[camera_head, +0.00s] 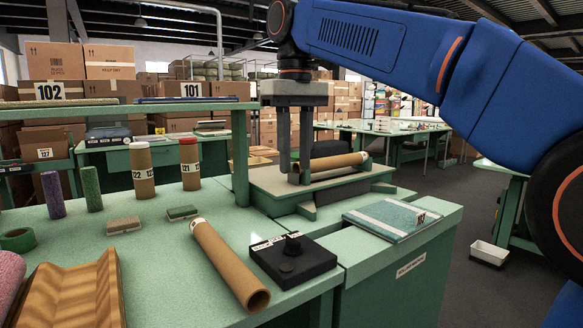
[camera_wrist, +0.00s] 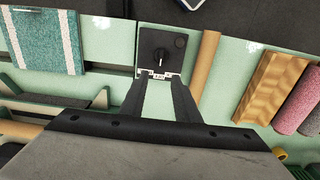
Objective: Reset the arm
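My gripper (camera_head: 295,165) hangs from the blue arm with its two grey fingers pointing down, in front of the green stand. In the wrist view my gripper (camera_wrist: 160,80) shows its two dark fingers apart with a clear gap, and nothing is held between them. The black box with a knob (camera_head: 292,260) lies beyond the fingertips in the wrist view (camera_wrist: 163,50).
A brown tube (camera_head: 230,265) lies on the bench left of the box. Another tube (camera_head: 330,162) lies on the stand behind my fingers. A striped turquoise mat (camera_head: 390,219) lies at the right. Upright tubes (camera_head: 142,170) and a wavy wooden tray (camera_head: 70,290) are left.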

